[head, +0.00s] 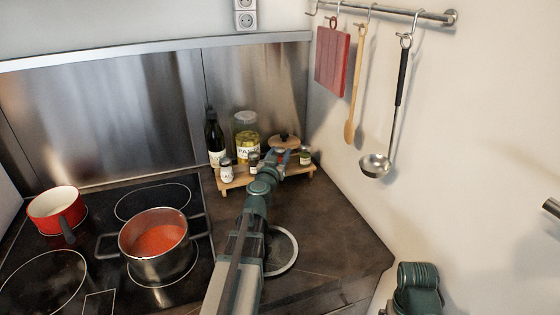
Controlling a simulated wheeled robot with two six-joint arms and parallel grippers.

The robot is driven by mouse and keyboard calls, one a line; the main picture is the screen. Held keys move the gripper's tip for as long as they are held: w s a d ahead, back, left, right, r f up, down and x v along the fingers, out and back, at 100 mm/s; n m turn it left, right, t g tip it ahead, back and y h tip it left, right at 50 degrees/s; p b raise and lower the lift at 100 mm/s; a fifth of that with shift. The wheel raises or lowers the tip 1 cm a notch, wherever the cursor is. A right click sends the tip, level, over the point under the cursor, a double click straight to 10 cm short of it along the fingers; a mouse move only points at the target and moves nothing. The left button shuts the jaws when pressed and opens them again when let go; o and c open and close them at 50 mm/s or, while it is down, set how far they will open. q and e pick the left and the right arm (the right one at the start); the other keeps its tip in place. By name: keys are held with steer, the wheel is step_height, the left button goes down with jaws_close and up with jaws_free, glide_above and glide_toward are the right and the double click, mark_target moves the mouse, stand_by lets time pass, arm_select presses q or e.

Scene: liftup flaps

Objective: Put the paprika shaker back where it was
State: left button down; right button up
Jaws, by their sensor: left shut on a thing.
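A small wooden rack (232,183) stands in the back corner of the counter, with small jars and bottles on it. My left gripper (284,157) reaches over the right part of this rack. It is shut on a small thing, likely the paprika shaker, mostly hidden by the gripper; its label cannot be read. A small jar (305,158) stands just right of the gripper at the rack's right end. A small dark-topped jar (254,161) and a white-labelled shaker (227,171) stand to the left. My right gripper is not in view.
Behind are a dark bottle (214,140), a pasta jar (246,138) and a wooden-lidded pot (285,141). A steel pot of red sauce (157,260) and a red pan (52,208) are on the hob. A ladle (375,165) hangs on the right wall.

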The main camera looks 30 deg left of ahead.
arm_select(q)
steer(key=shift+f, duration=0.15)
steer(key=shift+f, duration=0.25)
steer(key=shift+c, duration=1.5)
jaws_free()
steer(key=shift+r, duration=0.15)
steer(key=shift+r, duration=0.2)
steer(key=v, duration=0.7)
steer(key=shift+s, duration=0.25)
